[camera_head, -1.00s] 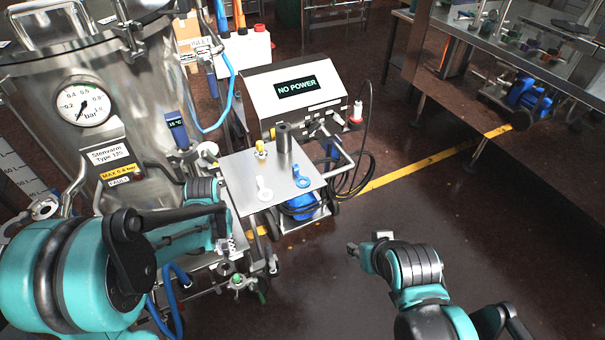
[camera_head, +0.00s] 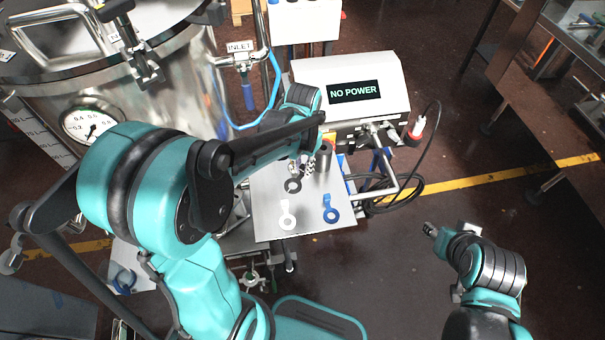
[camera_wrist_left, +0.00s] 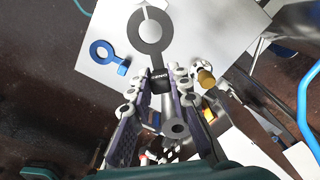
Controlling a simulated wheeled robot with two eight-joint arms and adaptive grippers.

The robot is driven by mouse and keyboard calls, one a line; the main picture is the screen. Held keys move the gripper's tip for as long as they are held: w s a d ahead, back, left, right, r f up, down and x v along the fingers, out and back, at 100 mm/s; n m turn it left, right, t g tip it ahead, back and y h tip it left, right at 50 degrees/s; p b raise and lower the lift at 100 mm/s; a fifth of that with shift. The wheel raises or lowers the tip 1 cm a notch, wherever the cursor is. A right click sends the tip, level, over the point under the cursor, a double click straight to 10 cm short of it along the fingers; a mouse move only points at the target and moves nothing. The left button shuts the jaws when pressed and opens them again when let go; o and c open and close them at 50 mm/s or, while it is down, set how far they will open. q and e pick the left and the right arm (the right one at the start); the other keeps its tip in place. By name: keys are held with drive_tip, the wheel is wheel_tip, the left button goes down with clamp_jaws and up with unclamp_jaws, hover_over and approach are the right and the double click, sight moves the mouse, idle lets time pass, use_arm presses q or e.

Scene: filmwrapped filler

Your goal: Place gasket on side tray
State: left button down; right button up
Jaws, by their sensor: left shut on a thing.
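My left gripper (camera_head: 306,170) is over the far part of the metal side tray (camera_head: 262,222). It is shut on the tab of a dark grey ring gasket (camera_head: 293,186). In the left wrist view, the gasket (camera_wrist_left: 137,32) points away from the fingertips (camera_wrist_left: 161,84), flat side towards the camera. I cannot tell whether it touches the tray or hovers just above it. A white gasket (camera_head: 287,219) and a blue gasket (camera_head: 331,214) lie nearer the tray's front edge. The blue one (camera_wrist_left: 97,50) also shows in the left wrist view. My right gripper (camera_head: 431,229) is away from the tray, its jaws unclear.
A dark grey cylinder (camera_head: 324,156) stands at the tray's back. In the left wrist view a yellow-and-white fitting (camera_wrist_left: 206,77) is close beside my fingers. Behind the tray is a box reading NO POWER (camera_head: 352,72). A large steel vessel (camera_head: 187,95) stands left.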

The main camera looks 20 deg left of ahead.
use_arm(q)
drive_tip(key=b, duration=0.3)
hover_over(276, 174)
wheel_tip(276, 174, down, 7)
drive_tip(key=shift+r, duration=0.1)
drive_tip(key=shift+a+f+b, duration=0.1)
drive_tip(key=shift+f+b, duration=0.25)
drive_tip(key=shift+f, duration=1.75)
drive_tip(key=shift+s, duration=0.1)
drive_tip(key=shift+f, duration=0.15)
drive_tip(key=c, duration=1.4)
unclamp_jaws()
